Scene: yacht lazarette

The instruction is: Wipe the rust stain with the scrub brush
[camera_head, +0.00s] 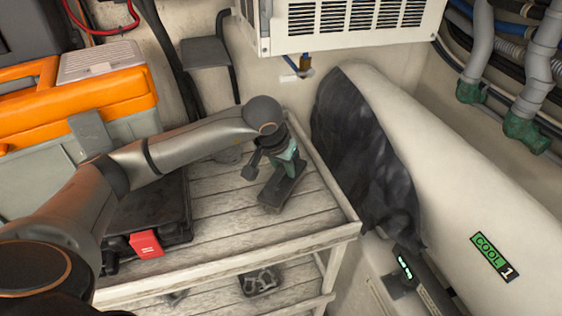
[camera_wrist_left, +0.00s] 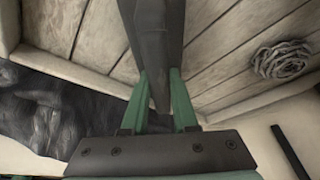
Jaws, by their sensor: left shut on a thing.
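My left gripper (camera_head: 288,170) reaches over the slatted wooden shelf (camera_head: 225,190), near its right end. Its green fingers are shut on a dark grey, bar-like thing, which I take to be the scrub brush (camera_head: 280,192). In the left wrist view the same dark bar (camera_wrist_left: 157,45) stands between the green fingers (camera_wrist_left: 158,105). I cannot tell whether the brush touches the boards. Its bristles cannot be made out. I cannot pick out a rust stain in either view. My right gripper is not in view.
A black case (camera_head: 150,215) with a red latch and an orange-and-grey toolbox (camera_head: 95,95) stand at left. A raised rim edges the shelf. A grey coil (camera_wrist_left: 283,60) lies on the boards. Dark cloth (camera_head: 355,140) hangs beyond the right rim. A vented white box (camera_head: 340,20) hangs above.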

